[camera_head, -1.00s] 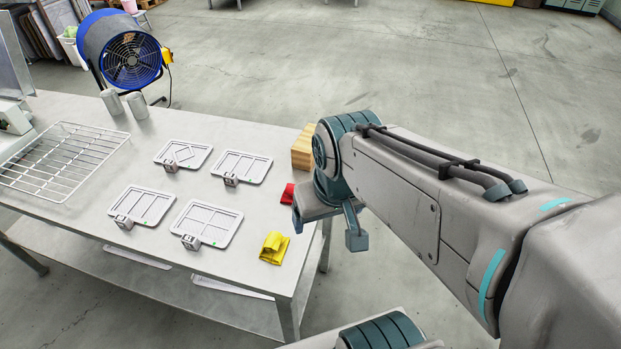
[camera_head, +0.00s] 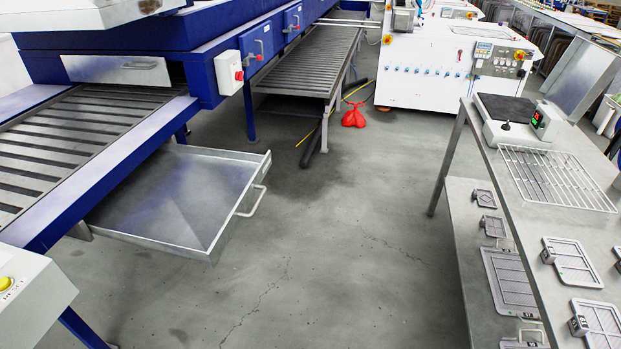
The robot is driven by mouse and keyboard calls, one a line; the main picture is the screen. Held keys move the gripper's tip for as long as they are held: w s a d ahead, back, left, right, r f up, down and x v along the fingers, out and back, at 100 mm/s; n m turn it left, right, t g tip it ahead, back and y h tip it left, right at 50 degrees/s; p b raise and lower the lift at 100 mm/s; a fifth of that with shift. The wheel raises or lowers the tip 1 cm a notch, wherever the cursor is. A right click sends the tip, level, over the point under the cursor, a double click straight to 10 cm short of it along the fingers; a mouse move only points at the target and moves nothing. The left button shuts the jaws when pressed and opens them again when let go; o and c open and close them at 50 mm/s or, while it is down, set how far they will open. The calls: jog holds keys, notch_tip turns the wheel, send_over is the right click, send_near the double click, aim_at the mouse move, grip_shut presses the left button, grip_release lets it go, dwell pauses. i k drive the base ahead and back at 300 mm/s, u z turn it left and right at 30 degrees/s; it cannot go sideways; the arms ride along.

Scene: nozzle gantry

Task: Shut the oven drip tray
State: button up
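The oven drip tray (camera_head: 165,200) is a shallow grey metal tray under the blue conveyor oven (camera_head: 190,52). It sticks out well to the right from below the oven's slatted belt, so it stands open. Its bar handle (camera_head: 254,201) is on the right-hand front edge, facing the open floor. The tray looks empty. My gripper and arm are not in view now, so nothing shows of its state.
Clear concrete floor (camera_head: 330,260) lies between the tray and the metal table (camera_head: 500,200) at right. The table holds a scale (camera_head: 512,112), a wire rack (camera_head: 555,178) and small plates. A red bag (camera_head: 353,115) and a yellow cable lie farther back. A control box (camera_head: 30,300) stands at lower left.

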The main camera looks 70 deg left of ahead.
aim_at(188, 201)
jog(key=z, duration=1.35)
jog(key=i, duration=0.75)
jog(key=u, duration=4.5)
jog(key=i, duration=1.75)
jog(key=z, duration=0.05)
